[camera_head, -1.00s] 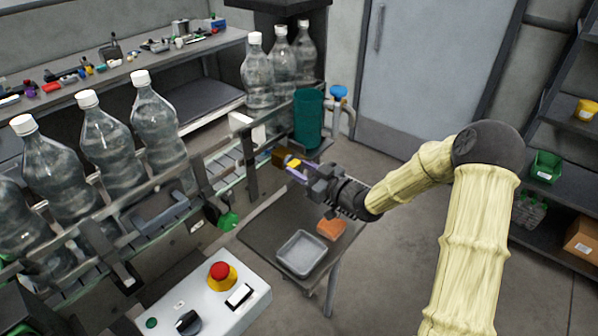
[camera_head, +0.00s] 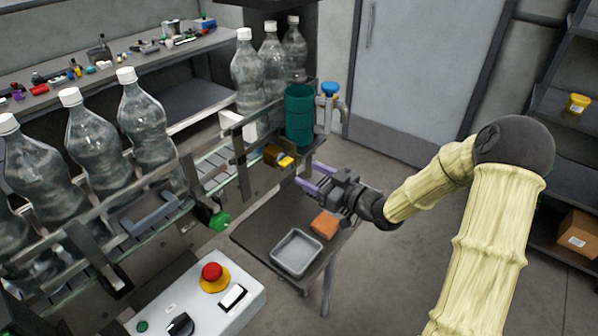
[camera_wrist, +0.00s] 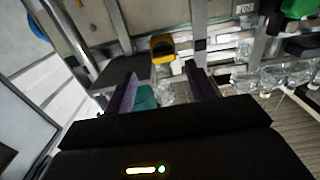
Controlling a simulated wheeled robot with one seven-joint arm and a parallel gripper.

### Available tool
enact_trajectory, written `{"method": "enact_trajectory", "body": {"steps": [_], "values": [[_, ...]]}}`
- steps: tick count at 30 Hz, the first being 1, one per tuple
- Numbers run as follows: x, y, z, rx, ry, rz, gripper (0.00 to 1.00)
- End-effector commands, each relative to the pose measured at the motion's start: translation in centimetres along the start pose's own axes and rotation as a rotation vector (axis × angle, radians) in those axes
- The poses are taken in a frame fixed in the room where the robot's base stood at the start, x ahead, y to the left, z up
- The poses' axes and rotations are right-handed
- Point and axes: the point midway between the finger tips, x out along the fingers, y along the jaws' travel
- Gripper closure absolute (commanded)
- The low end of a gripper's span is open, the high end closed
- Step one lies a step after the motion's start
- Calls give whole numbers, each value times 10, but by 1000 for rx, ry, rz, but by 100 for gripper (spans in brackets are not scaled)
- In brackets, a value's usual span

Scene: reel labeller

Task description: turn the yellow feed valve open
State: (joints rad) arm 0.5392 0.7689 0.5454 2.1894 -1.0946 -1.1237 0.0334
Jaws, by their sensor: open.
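My gripper (camera_head: 306,174) has two purple fingers, spread apart and empty, pointing at the valve from the right. A small gap shows between fingers and handle. The fingers also show in the wrist view (camera_wrist: 160,72). How far the handle is turned is hard to tell at this size.
A teal bin (camera_head: 299,112) and a blue-handled pipe (camera_head: 329,90) stand just behind the valve. A green knob (camera_head: 219,221) sits to its left. Below my gripper is a small table with a grey tray (camera_head: 296,253) and an orange sponge (camera_head: 324,224). Bottles (camera_head: 146,122) line the conveyor.

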Motion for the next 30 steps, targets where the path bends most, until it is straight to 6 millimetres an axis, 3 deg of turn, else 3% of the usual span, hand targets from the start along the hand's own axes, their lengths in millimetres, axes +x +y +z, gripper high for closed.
{"method": "enact_trajectory", "body": {"steps": [9, 15, 21, 30], "values": [[-67, 3, 2, -2, -1, 7, 44], [-99, 2, 1, -2, 0, 3, 44], [-111, 0, 0, -1, 1, -2, 44], [-111, 0, 0, -1, 1, -1, 44]]}}
